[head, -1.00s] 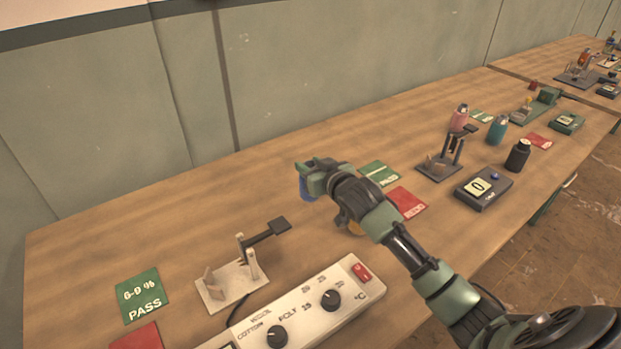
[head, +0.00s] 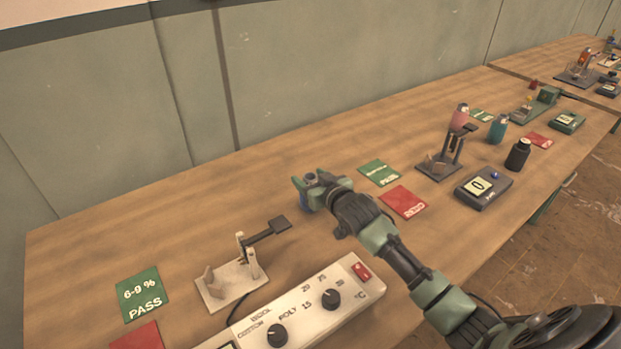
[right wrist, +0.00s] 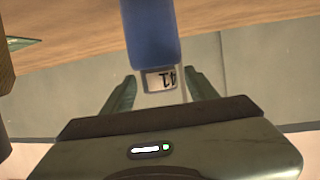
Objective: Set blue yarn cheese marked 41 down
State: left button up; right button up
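The blue yarn cheese (right wrist: 150,35) is in my right gripper (right wrist: 160,88). In the head view my right gripper (head: 308,183) is over the middle of the bench, and only a little of the blue yarn (head: 310,177) shows by the fingers. My left gripper is not in view.
A white stand (head: 232,286) with a dark plate and a white control box (head: 310,308) are left and in front. A green PASS card (head: 379,173) and red card (head: 403,202) lie to the right, before a dark stand (head: 438,166) and a black meter (head: 483,188). Bare wood lies behind the gripper.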

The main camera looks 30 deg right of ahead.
jog(key=shift+r, duration=0.2)
jog(key=shift+s, duration=0.35)
jog(key=v, duration=1.1)
jog(key=shift+b, duration=0.3)
jog(key=shift+s+r, duration=0.15)
